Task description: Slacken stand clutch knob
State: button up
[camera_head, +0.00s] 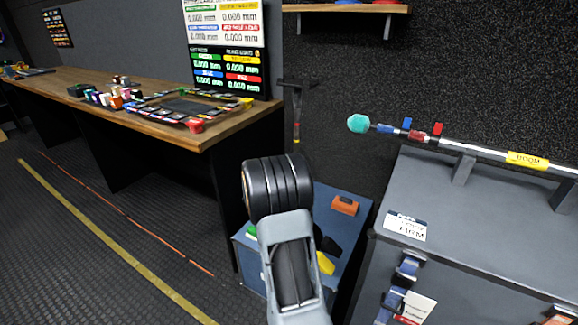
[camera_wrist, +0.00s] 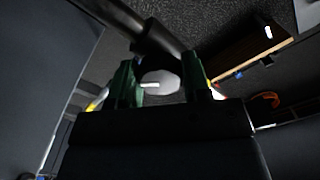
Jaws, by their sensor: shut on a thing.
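In the wrist view my gripper (camera_wrist: 160,88) has its two dark green fingers closed on either side of a pale grey round knob (camera_wrist: 160,77), which I take for the stand clutch knob. A short white bar or mark shows across the knob's left side. A black tube (camera_wrist: 118,14) with a thick dark collar runs just behind the knob. In the head view a dark upright stand (camera_head: 297,108) with red and yellow bands rises behind my arm. My arm hides its lower part, and the knob and fingertips do not show there.
A blue case (camera_head: 354,237) with an orange block (camera_head: 345,204) on it stands low beside my arm. A wooden bench (camera_head: 205,137) with small items is on the left. A grey cabinet (camera_head: 480,230) carrying a boom pole (camera_head: 480,151) is on the right. The floor at left is clear.

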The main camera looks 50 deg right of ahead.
jog(key=shift+n+p, duration=0.75)
jog(key=shift+n, duration=0.85)
jog(key=o, duration=0.9)
jog(key=shift+o, duration=0.2)
jog(key=p+v, duration=0.1)
jog(key=v, duration=1.2)
jog(key=shift+a, duration=0.4)
jog(key=shift+f, duration=0.15)
